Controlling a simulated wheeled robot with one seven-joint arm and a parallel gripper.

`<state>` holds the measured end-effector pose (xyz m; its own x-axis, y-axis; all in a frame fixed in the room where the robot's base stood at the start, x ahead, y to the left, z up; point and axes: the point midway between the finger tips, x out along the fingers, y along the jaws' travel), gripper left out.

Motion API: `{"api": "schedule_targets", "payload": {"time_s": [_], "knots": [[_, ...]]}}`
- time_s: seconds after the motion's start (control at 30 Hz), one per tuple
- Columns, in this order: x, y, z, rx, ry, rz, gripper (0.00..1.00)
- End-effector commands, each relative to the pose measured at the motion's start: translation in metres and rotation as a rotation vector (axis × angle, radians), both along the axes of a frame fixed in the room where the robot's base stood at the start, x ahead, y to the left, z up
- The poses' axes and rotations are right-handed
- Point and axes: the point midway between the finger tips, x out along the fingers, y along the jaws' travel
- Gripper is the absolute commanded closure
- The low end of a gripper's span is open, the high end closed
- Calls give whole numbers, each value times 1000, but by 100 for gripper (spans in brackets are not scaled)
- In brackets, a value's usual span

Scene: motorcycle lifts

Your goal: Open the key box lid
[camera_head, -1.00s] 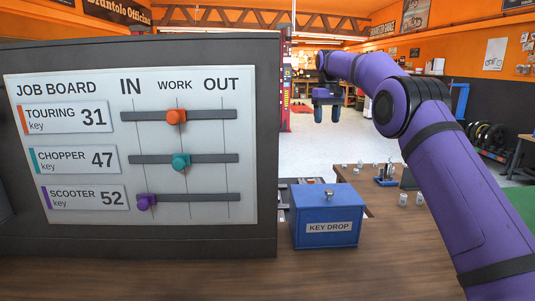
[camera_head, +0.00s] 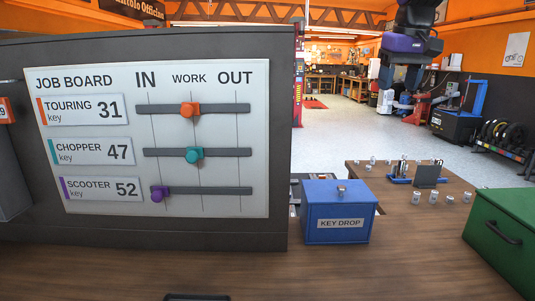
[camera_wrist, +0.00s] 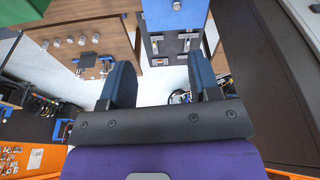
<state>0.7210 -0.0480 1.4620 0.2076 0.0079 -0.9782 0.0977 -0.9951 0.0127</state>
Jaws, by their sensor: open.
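The blue box labelled KEY DROP (camera_head: 336,224) stands on the wooden bench, right of the job board. Part of a blue box, apparently the same one, shows at the top edge of the wrist view (camera_wrist: 172,17). My gripper (camera_head: 403,88) hangs at the upper right of the head view, apart from the box. In the wrist view its two blue fingers (camera_wrist: 163,80) are spread with nothing between them.
The job board (camera_head: 235,210) with sliders rises on the left. A green case (camera_head: 505,235) with a dark handle sits at the right. Several small metal jars (camera_head: 433,197) and a blue-based holder (camera_head: 400,180) stand behind. The bench between the blue box and green case is largely clear.

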Motion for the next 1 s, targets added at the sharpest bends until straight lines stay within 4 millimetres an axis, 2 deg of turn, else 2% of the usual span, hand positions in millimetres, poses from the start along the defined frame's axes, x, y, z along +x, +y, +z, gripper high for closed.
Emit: {"api": "schedule_targets", "payload": {"time_s": [0.03, 0.17, 0.37, 0.7, 0.83, 1.0], "knots": [[-21, -2, 0, 1, -15, -6, 43], [-65, -6, -8, 4, -52, -19, 43], [-133, -12, -31, 9, -107, -42, 43], [-240, -18, -96, 20, -202, -77, 43], [-269, -20, -122, 25, -229, -89, 43], [-288, -21, -142, 27, -248, -96, 43]]}}
